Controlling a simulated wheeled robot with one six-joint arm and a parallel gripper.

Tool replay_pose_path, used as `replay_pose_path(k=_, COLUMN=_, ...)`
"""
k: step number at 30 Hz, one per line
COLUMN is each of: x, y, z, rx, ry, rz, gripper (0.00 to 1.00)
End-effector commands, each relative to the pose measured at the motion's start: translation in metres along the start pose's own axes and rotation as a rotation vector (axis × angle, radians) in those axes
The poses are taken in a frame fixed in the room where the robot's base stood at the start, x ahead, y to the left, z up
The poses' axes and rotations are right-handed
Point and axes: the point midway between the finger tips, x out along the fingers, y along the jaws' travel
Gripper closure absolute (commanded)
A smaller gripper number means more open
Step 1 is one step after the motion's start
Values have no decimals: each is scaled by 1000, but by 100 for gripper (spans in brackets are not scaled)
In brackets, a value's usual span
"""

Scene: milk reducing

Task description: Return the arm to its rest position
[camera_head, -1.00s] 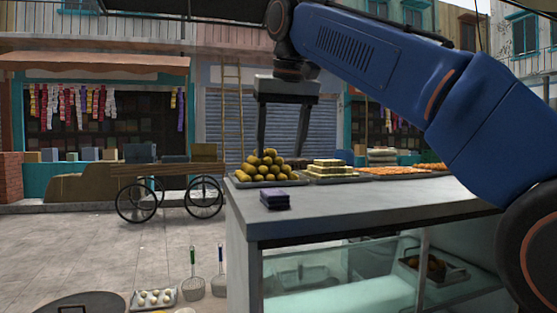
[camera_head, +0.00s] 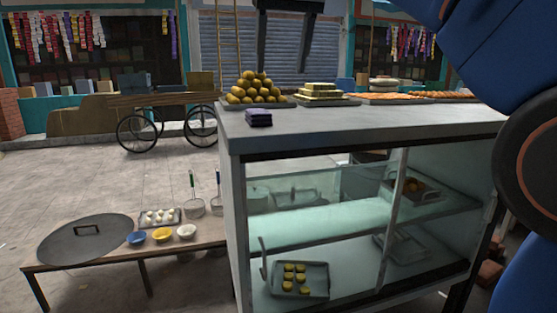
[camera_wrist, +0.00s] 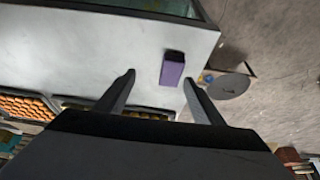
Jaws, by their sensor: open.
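My gripper (camera_wrist: 158,84) is open and empty, its two fingers spread apart in the wrist view. In the head view its fingers (camera_head: 283,65) hang at the top, above and behind the counter top. The blue part of my arm fills the upper right of the head view. A small dark purple stack (camera_head: 258,118) lies on the counter's front left; it also shows in the wrist view (camera_wrist: 173,68), beyond and between the fingertips, and looks apart from them.
The glass-fronted counter (camera_head: 370,130) carries a pile of round yellow sweets (camera_head: 256,90), a tray of pale blocks (camera_head: 322,91) and orange sweets (camera_head: 400,96). A low table (camera_head: 205,232) with a large lid (camera_head: 85,240) and bowls stands left. A cart (camera_head: 165,106) is behind.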

Motion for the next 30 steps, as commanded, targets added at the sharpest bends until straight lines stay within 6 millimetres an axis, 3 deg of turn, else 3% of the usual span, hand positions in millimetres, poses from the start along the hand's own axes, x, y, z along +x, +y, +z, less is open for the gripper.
replay_pose_path(k=11, x=10, y=22, z=15, rx=12, ry=0, rz=7, gripper=38)
replay_pose_path(k=20, x=30, y=58, z=45, rx=32, ry=2, rz=20, gripper=38)
replay_pose_path(k=26, x=60, y=98, z=92, rx=59, ry=2, rz=34, gripper=38)
replay_pose_path(k=30, x=91, y=127, z=139, rx=84, ry=4, rz=44, gripper=38)
